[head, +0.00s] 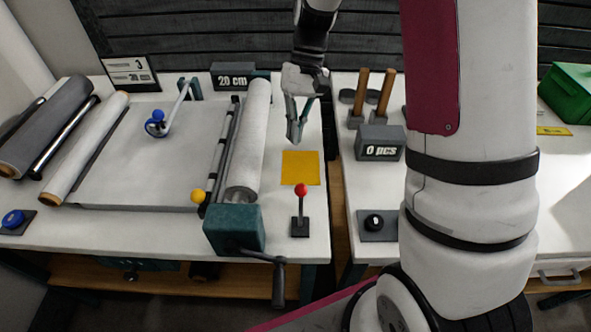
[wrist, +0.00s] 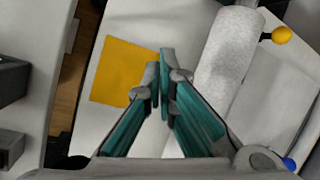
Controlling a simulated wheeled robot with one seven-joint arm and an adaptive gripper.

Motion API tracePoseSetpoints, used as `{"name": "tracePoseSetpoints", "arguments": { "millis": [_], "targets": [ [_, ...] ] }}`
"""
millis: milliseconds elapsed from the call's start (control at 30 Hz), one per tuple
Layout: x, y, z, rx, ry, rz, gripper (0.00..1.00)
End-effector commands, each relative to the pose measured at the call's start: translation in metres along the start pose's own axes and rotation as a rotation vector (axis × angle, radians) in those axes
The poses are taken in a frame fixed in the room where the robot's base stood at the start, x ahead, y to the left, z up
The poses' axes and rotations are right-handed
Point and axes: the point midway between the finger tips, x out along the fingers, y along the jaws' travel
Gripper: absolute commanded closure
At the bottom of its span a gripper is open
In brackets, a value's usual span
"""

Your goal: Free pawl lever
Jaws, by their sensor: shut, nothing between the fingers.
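A small lever with a red ball knob (head: 301,190) stands upright on a dark base near the table's front right edge. A yellow ball knob (head: 198,196) sits at the near end of the winding roll, beside the teal crank box (head: 233,229); it also shows in the wrist view (wrist: 281,35). No label shows which of these is the pawl lever. My gripper (head: 294,141) is shut and empty, pointing down above the table behind the yellow square (head: 300,168). It is apart from both knobs. The red knob is not visible in the wrist view.
The grey-white winding roll (head: 249,135) lies left of my gripper. A crank handle (head: 279,280) hangs over the front edge. A blue-knobbed arm (head: 156,124) stands over the sheet. A gap separates the right table, with its "0 pcs" box (head: 380,143).

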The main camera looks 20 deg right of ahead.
Motion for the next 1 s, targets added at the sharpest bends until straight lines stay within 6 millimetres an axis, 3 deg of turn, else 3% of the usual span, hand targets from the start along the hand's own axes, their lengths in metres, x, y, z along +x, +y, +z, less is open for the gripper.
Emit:
{"name": "tracePoseSetpoints", "arguments": {
  "millis": [267,767,1000],
  "targets": [
    [0.011,0.000,0.001,0.000,-0.002,0.000,1.00],
    [0.103,0.000,0.001,0.001,-0.004,0.001,1.00],
    [0.089,0.000,0.031,0.000,0.001,0.000,1.00]
  ]
}}
